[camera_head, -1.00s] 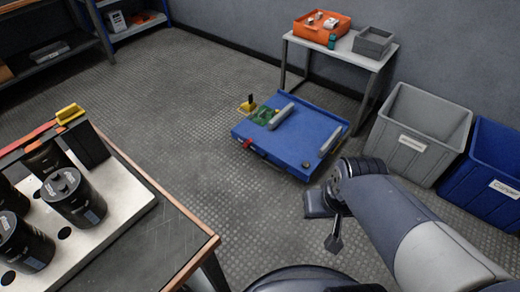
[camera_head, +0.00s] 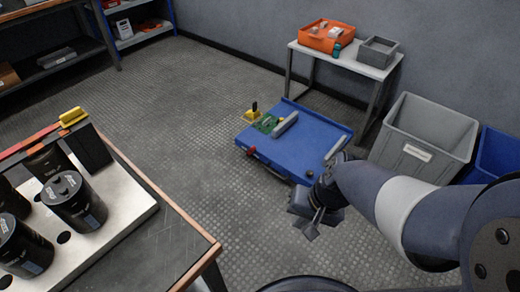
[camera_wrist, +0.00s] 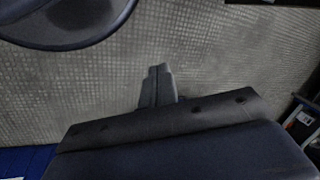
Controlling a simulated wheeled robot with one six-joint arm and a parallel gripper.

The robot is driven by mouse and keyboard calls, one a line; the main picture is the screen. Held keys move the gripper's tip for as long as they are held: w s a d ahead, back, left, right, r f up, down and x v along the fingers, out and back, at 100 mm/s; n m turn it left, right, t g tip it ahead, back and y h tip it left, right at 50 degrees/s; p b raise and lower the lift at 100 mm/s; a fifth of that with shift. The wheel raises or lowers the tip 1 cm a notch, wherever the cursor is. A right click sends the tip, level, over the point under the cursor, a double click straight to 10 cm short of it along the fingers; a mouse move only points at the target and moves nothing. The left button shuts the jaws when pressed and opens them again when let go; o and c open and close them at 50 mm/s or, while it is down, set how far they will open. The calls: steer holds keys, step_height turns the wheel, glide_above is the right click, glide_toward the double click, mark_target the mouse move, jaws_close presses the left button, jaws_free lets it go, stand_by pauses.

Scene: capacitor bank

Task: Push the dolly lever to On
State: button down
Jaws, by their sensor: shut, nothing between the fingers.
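The blue dolly (camera_head: 310,139) stands on the floor in the middle of the head view. My gripper (camera_head: 310,231) is shut and empty, in front of the dolly's near right corner in the picture and apart from the red parts.
A yellow block with a black upright (camera_head: 253,111) is at the dolly's far left. A grey bin (camera_head: 421,135) and blue bin (camera_head: 500,155) stand right, a small table (camera_head: 345,57) behind. A bench (camera_head: 150,240) with black capacitors (camera_head: 75,202) is left. Floor between is clear.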

steer(key=w+a+f+m+y+b, duration=0.2)
steer(key=w+a+f+m+y, duration=0.25)
steer(key=f, duration=0.45)
steer(key=w+a+f+m+y+b, duration=0.1)
steer(key=w+a+f+m, duration=0.3)
steer(key=w+f+m, duration=0.3)
step_height(320, 180, down, 23)
steer(key=w+d+m+t+h+b, duration=0.1)
steer(key=d+m+t+b, duration=0.1)
steer(key=m, duration=0.8)
steer(key=shift+d+f+m+t+h, duration=0.2)
steer(key=shift+d+m+t+h, duration=0.2)
steer(key=shift+t, duration=0.3)
